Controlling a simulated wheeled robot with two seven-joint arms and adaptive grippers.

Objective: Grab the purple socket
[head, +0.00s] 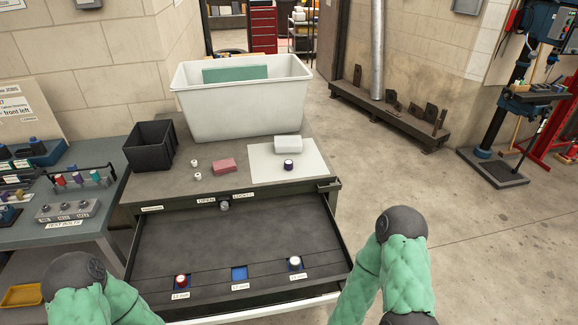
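A small dark purple-blue socket (288,165) with a pale top stands upright on a white mat (262,168) on top of the cabinet, in front of a white block.
A large white bin (240,108), a black box (149,146), a pink block (223,165) and a white block (288,145) stand on the cabinet. The left bench (60,234) holds racks and fixtures.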

